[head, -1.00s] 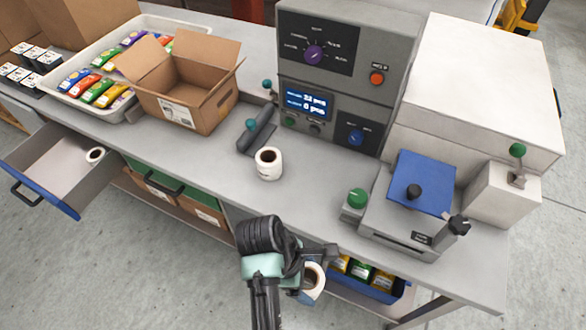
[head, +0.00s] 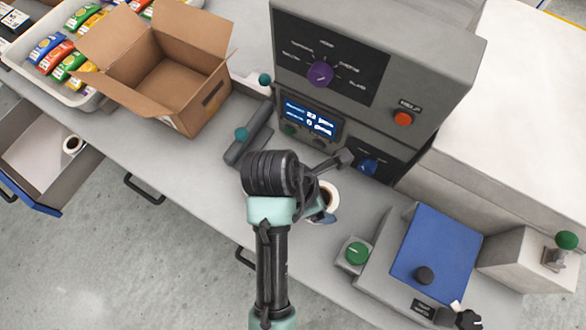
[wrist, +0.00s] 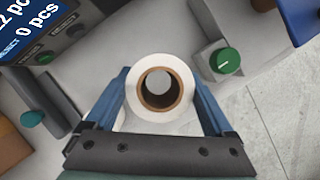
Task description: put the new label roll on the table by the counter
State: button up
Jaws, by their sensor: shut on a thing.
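My gripper (head: 325,203) is shut on a white label roll (head: 330,190) with a brown core. In the wrist view the roll (wrist: 137,100) sits between the two blue fingers (wrist: 160,100), its open core facing the camera. The roll is over the grey table (head: 205,165), in front of the counter (head: 365,65), a grey box with a lit display. I cannot tell whether the roll touches the table. The white roll seen on the table earlier is not visible now; my arm covers that area.
A green knob (head: 355,252) and a blue-topped device (head: 437,258) stand to the right. A dark lever holder (head: 250,138) and an open cardboard box (head: 165,80) are to the left. Another roll (head: 73,145) lies in the open drawer (head: 40,165).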

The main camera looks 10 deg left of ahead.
jog(key=shift+w+f, duration=0.15)
jog(key=shift+w, duration=0.05)
jog(key=shift+s+f, duration=0.15)
jog(key=shift+f, duration=4.6)
jog(key=o, duration=1.2)
jog(key=shift+f, duration=0.1)
jog(key=shift+o, duration=0.2)
jog(key=v, duration=1.2)
